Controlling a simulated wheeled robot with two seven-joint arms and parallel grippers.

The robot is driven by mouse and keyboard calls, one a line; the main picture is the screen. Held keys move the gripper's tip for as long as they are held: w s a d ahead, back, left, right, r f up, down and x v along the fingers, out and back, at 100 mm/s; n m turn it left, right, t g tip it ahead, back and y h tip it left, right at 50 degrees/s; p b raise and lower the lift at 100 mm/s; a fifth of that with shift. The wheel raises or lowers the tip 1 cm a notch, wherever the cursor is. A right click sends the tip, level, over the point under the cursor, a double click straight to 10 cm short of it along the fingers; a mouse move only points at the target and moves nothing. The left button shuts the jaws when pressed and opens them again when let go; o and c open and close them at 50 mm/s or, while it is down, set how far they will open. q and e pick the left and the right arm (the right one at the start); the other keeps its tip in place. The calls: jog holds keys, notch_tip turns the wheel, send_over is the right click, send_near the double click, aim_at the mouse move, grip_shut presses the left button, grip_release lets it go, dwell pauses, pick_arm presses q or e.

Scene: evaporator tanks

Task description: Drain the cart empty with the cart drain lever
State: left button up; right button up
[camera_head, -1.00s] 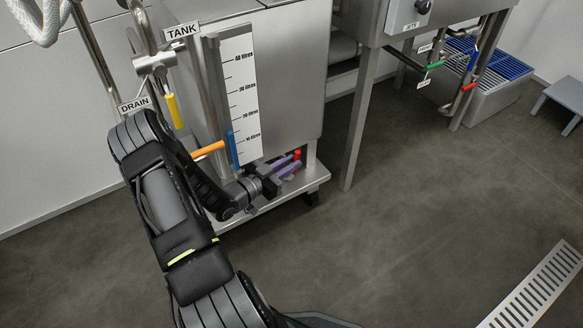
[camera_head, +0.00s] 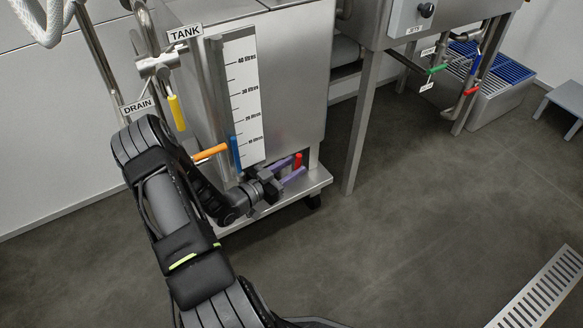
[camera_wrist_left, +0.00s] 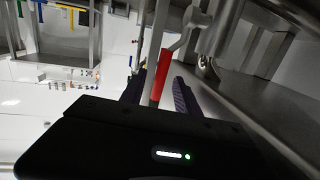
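The steel cart tank (camera_head: 290,90) stands on a low wheeled base and carries a white litre scale (camera_head: 242,90). The blue column (camera_head: 235,153) on the scale reaches about the 10-litre mark. A red lever handle (camera_head: 298,160) shows low at the cart's base; it also shows in the left wrist view (camera_wrist_left: 161,76). My left gripper (camera_head: 294,168) is at this handle, with its purple fingers open. In the left wrist view the red handle stands between the two fingers (camera_wrist_left: 160,92), with a gap to the right finger. My right gripper is not in view.
An orange handle (camera_head: 210,152) sticks out close above my left forearm. A yellow handle (camera_head: 177,112) hangs by the wall pipes near the TANK and DRAIN signs. A steel frame leg (camera_head: 358,125) stands right of the cart.

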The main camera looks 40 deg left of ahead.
pick_arm(q)
jog(key=s+p, duration=0.2)
jog(key=s, duration=0.5)
jog(key=shift+s+a+r, duration=0.3)
jog(key=shift+s+a, duration=0.05)
jog(key=shift+s, duration=0.05)
